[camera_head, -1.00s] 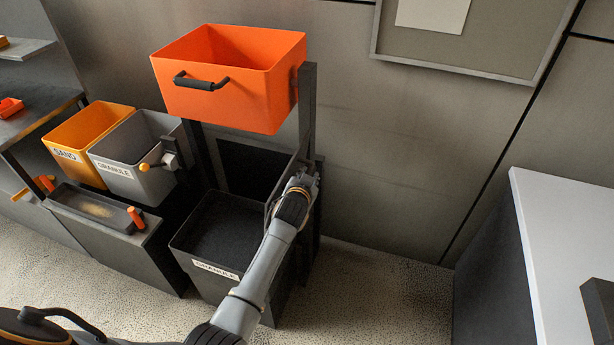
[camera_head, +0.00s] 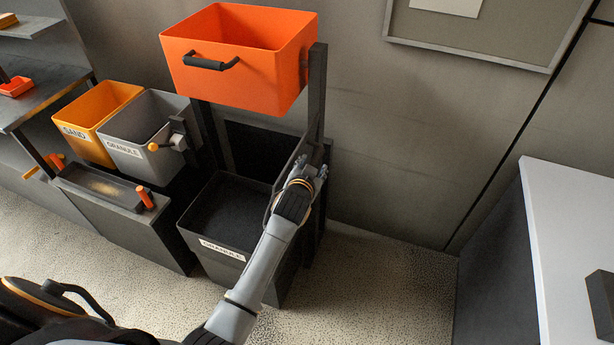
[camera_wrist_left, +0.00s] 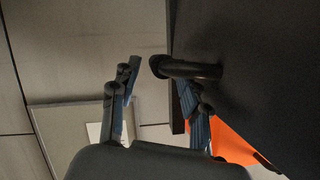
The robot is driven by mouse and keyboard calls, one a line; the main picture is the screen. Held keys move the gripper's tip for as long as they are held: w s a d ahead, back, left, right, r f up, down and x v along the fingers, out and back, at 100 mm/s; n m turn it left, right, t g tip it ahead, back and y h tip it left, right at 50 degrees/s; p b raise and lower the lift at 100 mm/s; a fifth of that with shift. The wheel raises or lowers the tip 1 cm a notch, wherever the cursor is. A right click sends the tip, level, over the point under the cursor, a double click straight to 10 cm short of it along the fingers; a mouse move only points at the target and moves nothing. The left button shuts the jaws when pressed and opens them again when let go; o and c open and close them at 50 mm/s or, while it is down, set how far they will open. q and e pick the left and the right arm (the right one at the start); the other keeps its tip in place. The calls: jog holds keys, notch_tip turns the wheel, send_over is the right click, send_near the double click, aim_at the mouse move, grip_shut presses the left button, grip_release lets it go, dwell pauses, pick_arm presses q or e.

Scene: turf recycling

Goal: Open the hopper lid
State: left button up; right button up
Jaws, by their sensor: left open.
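The orange hopper (camera_head: 240,85) stands on a dark frame with its top open and a black handle (camera_head: 210,62) on its front. A thin dark panel (camera_head: 291,157), possibly the lid, stands steeply at the right side of the bin below; I cannot tell for certain. My left gripper (camera_head: 318,171) is beside that panel's right side. In the left wrist view, the open gripper (camera_wrist_left: 157,74) faces a black handle (camera_wrist_left: 190,69) sticking out from a dark surface (camera_wrist_left: 250,60). The handle's tip lies close to one finger; contact is unclear. My right gripper is out of view.
A black granule bin (camera_head: 222,250) sits under the hopper. Yellow sand (camera_head: 85,150) and grey granule (camera_head: 125,160) bins stand left, behind a tray (camera_head: 95,190). A white-topped table (camera_head: 565,220) is at the right. The floor between is clear.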

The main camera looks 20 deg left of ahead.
pick_arm(q)
jog(key=v, duration=0.7)
jog(key=shift+f, duration=0.1)
jog(key=s+d+f+g+h+b, duration=0.15)
jog(key=s+f, duration=0.35)
jog(key=f, duration=0.6)
jog(key=s+f+m+g, duration=0.15)
jog(key=s+f, duration=0.35)
jog(key=f, duration=0.6)
jog(key=s+d+f+n+g, duration=0.1)
jog(key=s+f+g, duration=0.3)
jog(key=f, duration=0.7)
jog(key=s+a+f+g, duration=0.1)
jog(key=s+f, duration=0.5)
jog(key=s, duration=0.6)
jog(key=s+a+f+g+b, duration=0.1)
jog(key=s+a+f+g, duration=0.1)
jog(key=s+f, duration=0.5)
jog(key=s+a+f+g+b, duration=0.1)
jog(key=s+f, duration=0.5)
jog(key=s, duration=1.1)
jog(key=shift+s+a+f+g, duration=0.3)
jog(key=shift+a+f+g, duration=0.05)
jog(key=shift+a+g, duration=0.35)
